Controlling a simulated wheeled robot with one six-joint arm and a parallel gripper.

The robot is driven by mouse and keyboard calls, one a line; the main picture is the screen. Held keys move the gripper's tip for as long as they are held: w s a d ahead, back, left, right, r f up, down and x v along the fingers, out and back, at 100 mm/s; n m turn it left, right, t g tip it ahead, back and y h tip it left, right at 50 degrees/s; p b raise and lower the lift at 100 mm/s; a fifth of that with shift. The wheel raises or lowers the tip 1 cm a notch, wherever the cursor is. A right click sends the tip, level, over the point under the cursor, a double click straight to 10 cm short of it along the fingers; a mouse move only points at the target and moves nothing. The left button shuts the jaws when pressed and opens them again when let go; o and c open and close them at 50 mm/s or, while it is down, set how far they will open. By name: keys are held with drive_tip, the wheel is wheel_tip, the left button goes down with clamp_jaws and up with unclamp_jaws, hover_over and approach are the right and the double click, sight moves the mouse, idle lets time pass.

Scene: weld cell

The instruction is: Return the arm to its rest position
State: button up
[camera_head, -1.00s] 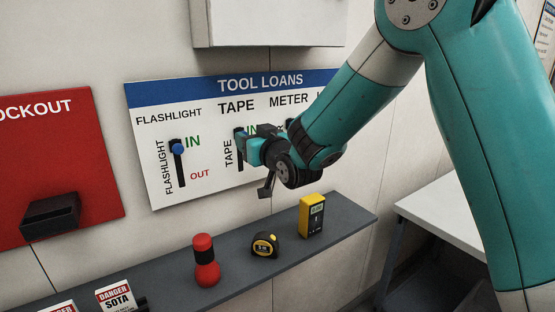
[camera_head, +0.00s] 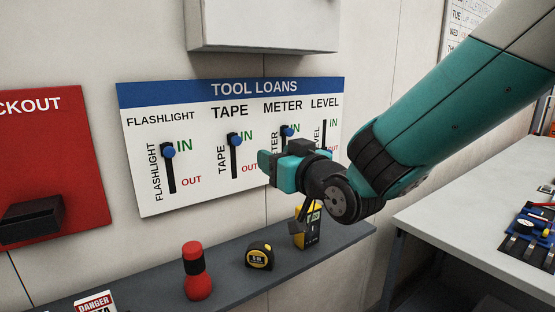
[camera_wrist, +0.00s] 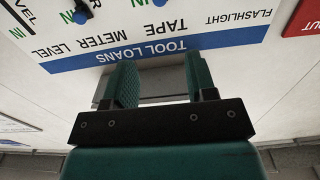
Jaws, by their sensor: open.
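My gripper (camera_head: 268,166) is open and empty in the head view. It is held out in front of the white and blue TOOL LOANS board (camera_head: 231,90), above the grey shelf (camera_head: 235,280), and covers part of the meter and level columns. My arm comes in from the upper right. The board (camera_wrist: 120,55) appears upside down there. The flashlight, tape and meter sliders show blue knobs near IN; the level slider is partly hidden.
A red flashlight (camera_head: 196,272), a tape measure (camera_head: 259,256) and a yellow meter (camera_head: 308,226) stand on the shelf. The meter is partly covered by my gripper's wrist. A wall box (camera_head: 262,25) is above, a red lockout board (camera_head: 60,150) left, a white bench (camera_head: 450,215) right.

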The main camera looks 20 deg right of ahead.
drive_tip(key=s+a+f+n+g, duration=0.1)
drive_tip(key=s+a+f+g, duration=0.1)
drive_tip(key=s+g, duration=0.4)
drive_tip(key=s+a+f+n+g, duration=0.2)
drive_tip(key=s+f+g, duration=0.2)
drive_tip(key=s, duration=0.6)
drive_tip(key=s+a+f+n+g, duration=0.1)
drive_tip(key=s+a+f+g, duration=0.1)
drive_tip(key=s+g, duration=0.5)
drive_tip(key=shift+s+a+f+n+g+y, duration=0.15)
drive_tip(key=shift+s+f+n+g+y, duration=0.35)
drive_tip(key=shift+s, duration=0.6)
